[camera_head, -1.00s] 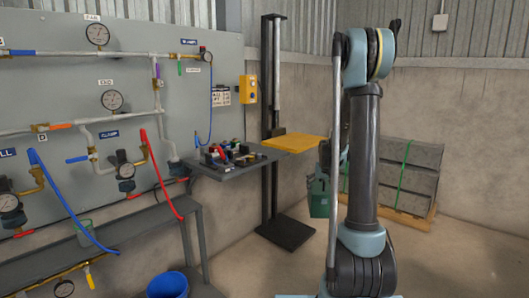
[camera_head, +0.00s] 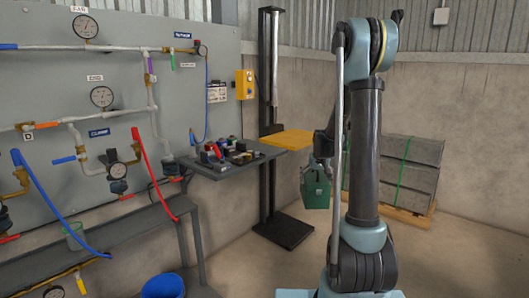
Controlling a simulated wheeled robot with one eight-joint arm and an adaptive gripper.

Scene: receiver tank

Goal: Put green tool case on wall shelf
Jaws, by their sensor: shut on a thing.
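The green tool case (camera_head: 316,192) hangs upright in the air left of my arm, by its handle at the top. My gripper (camera_head: 317,163) is shut on it from above, partly hidden by my own arm link, so the fingertips are hard to make out. A grey shelf (camera_head: 206,168) juts from the wall panel to the left of the case, with several small tools and fittings on it. The case is apart from the shelf, lower in the picture and to its right.
A yellow lift platform (camera_head: 287,139) on a black post (camera_head: 268,75) stands between shelf and case. A grey bench (camera_head: 150,222), a blue bucket (camera_head: 163,287) and hoses are at left. Strapped grey blocks (camera_head: 405,170) sit on a pallet at right. Floor under the case is clear.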

